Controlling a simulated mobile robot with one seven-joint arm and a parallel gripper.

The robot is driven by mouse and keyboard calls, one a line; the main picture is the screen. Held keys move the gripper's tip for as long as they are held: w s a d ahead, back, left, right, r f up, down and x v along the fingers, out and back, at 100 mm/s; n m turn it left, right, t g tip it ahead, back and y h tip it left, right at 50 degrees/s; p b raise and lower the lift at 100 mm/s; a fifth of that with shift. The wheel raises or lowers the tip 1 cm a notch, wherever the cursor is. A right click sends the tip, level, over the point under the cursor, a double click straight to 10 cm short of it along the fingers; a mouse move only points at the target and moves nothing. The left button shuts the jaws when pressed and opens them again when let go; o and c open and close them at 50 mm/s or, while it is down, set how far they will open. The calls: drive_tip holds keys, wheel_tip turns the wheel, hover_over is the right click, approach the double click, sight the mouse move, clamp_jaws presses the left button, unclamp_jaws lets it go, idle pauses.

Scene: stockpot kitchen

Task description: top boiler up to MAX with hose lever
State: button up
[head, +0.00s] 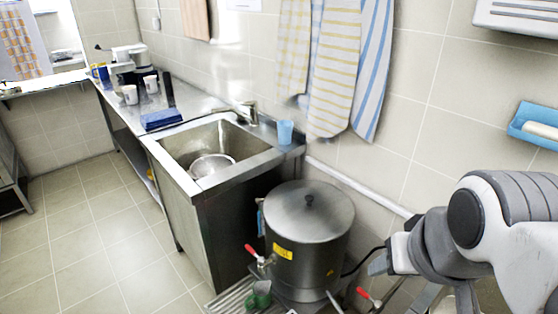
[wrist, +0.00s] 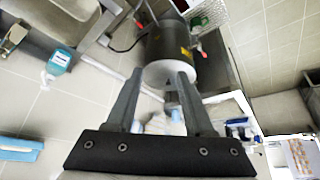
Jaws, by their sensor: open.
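The boiler (head: 322,240) is a steel pot with a domed lid and black knob, standing right of the sink. It has a yellow label and a red-handled tap at its lower left. A narrow bluish upright strip (head: 260,218) is on its left side; no level or MAX mark is readable. A second red lever (head: 364,293) is low in front, partly cut off; I cannot tell if it is the hose lever. My gripper (head: 378,265) is right of the boiler, apart from it. In the wrist view, my gripper (wrist: 160,88) is open and empty, with the boiler (wrist: 168,45) beyond its fingers.
The steel sink (head: 172,143) holds a strainer (head: 211,164). Towels hang behind. A pipe (head: 360,187) runs along the wall. The floor at left is clear.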

drive_tip(key=shift+w, duration=0.1)
drive_tip(key=c, duration=0.4)
drive_tip(key=shift+w+d+f+m+b, duration=0.2)
drive_tip(key=shift+w+d+b, duration=0.1)
drive_tip(key=shift+w, duration=0.25)
drive_tip(key=shift+w+d+f+m+b, duration=0.15)
drive_tip(key=shift+w+f+b, duration=0.1)
drive_tip(key=shift+w, duration=0.25)
clamp_jaws()
drive_tip(key=m+g+h+b, duration=0.25)
drive_tip(key=m+b, duration=0.35)
drive_tip(key=b, duration=0.4)
hover_over(368, 298)
drive_tip(key=a, duration=0.2)
wheel_tip(368, 298, down, 28)
drive_tip(key=w+f+m+b, duration=0.1)
drive_tip(key=w+f+b, duration=0.1)
drive_tip(key=f, duration=1.2)
drive_tip(key=w+d+f+m+b, duration=0.1)
drive_tip(key=f+b, duration=0.2)
drive_tip(key=f, duration=1.2)
drive_tip(key=shift+w+d+b, duration=0.25)
drive_tip(key=shift+w+b, duration=0.1)
